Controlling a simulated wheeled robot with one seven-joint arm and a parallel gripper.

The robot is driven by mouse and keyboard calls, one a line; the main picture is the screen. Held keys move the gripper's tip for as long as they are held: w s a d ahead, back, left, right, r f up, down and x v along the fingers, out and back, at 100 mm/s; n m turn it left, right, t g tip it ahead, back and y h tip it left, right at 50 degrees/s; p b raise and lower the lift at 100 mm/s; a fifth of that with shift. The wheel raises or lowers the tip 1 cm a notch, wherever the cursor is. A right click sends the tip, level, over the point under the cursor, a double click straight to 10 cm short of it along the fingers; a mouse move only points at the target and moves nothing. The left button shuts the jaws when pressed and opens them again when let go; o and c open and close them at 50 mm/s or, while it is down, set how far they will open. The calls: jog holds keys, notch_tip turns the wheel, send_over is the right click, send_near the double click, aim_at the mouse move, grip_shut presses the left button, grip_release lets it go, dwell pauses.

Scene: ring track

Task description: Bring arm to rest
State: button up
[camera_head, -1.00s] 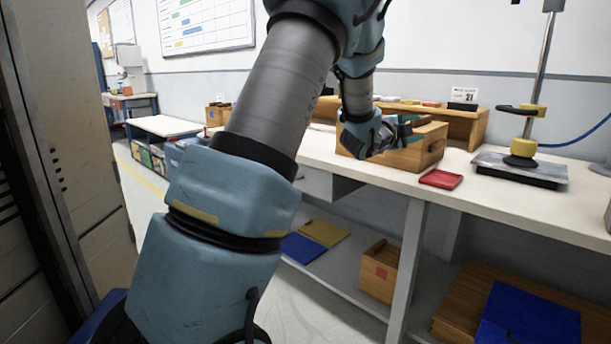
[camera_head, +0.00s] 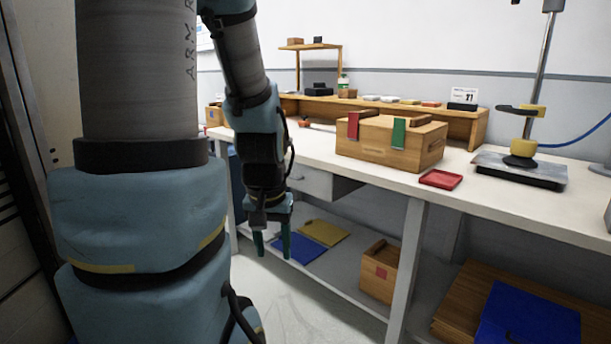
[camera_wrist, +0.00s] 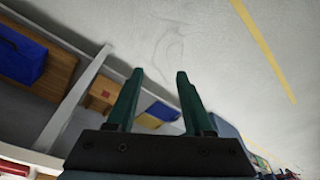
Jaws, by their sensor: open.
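My gripper (camera_head: 272,246) hangs fingers down in front of the workbench, left of the bench leg, in the head view.
The white workbench (camera_head: 500,200) carries a wooden box (camera_head: 385,155) with red and green strips, a red tray (camera_head: 440,179) and a metal stand (camera_head: 520,168). Below are blue and yellow mats (camera_head: 322,232) and a small wooden box (camera_head: 378,272). A tall cabinet (camera_head: 22,200) stands at left.

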notch_tip(320, 180, up, 14)
jog(key=s+p, duration=0.1)
jog(key=p, duration=1.3)
jog(key=shift+s+a, duration=0.15)
jog(key=shift+s, duration=0.1)
jog(key=shift+c, duration=0.2)
dwell(0.5)
